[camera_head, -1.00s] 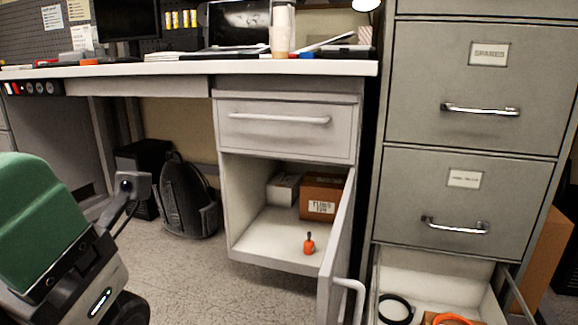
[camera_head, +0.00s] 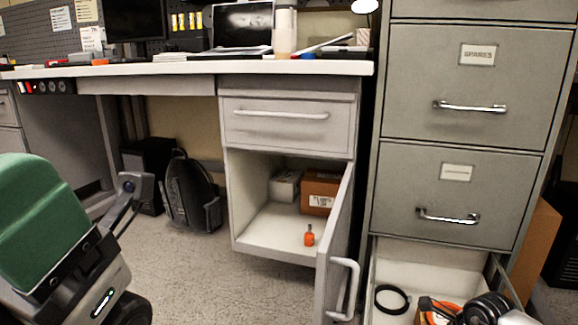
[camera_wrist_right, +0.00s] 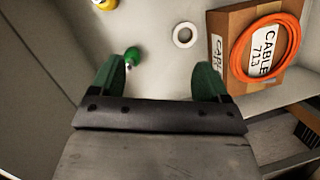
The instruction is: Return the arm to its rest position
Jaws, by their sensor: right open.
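My right arm (camera_head: 490,308) enters the head view at the bottom right, over the open lower drawer of the filing cabinet. In the right wrist view my right gripper (camera_wrist_right: 163,76) points into a light-coloured space. Its green fingers are wide apart with nothing between them. A small green object (camera_wrist_right: 133,57) shows close to the left finger; I cannot tell whether they touch. A cardboard box (camera_wrist_right: 222,38) marked CABLE, with an orange cable coil (camera_wrist_right: 238,72) on it, lies right of the right finger. My left gripper is in neither view.
The open drawer (camera_head: 425,262) holds a black ring (camera_head: 392,299). The desk cabinet door (camera_head: 338,245) stands open beside it. Inside the cabinet are an orange item (camera_head: 309,236) and boxes (camera_head: 320,192). A white ring (camera_wrist_right: 185,35) and a yellow item (camera_wrist_right: 105,4) show in the wrist view.

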